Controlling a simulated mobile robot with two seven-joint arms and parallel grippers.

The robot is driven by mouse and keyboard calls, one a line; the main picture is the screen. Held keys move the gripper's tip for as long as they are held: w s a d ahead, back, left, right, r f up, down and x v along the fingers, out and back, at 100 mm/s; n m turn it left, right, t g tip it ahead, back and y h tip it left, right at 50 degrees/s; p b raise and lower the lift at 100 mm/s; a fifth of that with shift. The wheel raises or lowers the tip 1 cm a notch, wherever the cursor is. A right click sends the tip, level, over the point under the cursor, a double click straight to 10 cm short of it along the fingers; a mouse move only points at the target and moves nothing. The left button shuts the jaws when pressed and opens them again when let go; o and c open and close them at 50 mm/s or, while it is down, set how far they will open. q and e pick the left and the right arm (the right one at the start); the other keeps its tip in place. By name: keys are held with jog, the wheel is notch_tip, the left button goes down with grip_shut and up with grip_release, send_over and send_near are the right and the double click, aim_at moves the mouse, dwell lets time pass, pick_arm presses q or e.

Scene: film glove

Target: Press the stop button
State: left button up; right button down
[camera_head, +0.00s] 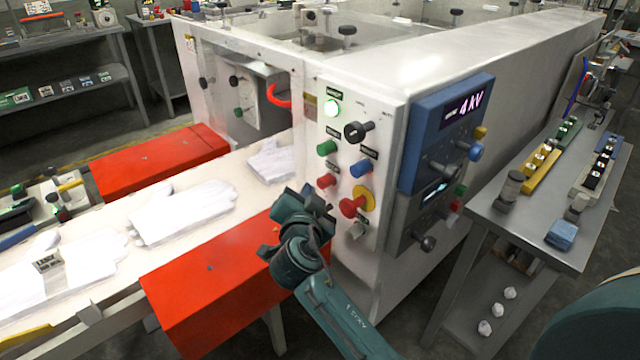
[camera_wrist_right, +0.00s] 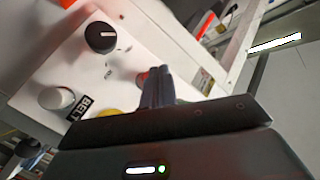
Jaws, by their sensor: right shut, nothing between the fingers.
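The front panel (camera_head: 385,125) of the white machine carries several buttons. A red mushroom button (camera_head: 350,207) sits on a yellow base, low on the panel. A smaller red button (camera_head: 327,180) is to its upper left, below a green button (camera_head: 327,147). I cannot read which label says stop. My right gripper (camera_head: 312,198) is shut and empty, just left of the red buttons in the head view. In the right wrist view, its closed fingers (camera_wrist_right: 157,86) stand before the panel, apart from the black knob (camera_wrist_right: 101,37). My left gripper is not in view.
Red guard boxes (camera_head: 215,290) flank the conveyor (camera_head: 110,215), which carries white gloves (camera_head: 183,212). A blue display unit (camera_head: 445,125) is on the machine's right face. A grey side table (camera_head: 530,225) with blocks stands at the right.

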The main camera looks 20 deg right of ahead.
jog(key=shift+d, duration=0.15)
dwell(0.7)
jog(key=shift+w+d, duration=0.15)
jog(key=shift+d, duration=0.05)
jog(key=shift+w+d+b, duration=0.15)
jog(key=shift+d+b, duration=0.25)
jog(key=shift+d, duration=0.05)
dwell(0.8)
jog(key=shift+a, duration=0.1)
jog(key=shift+s+a+b, duration=0.3)
jog(key=shift+a+b, duration=0.2)
jog(key=shift+a, duration=0.25)
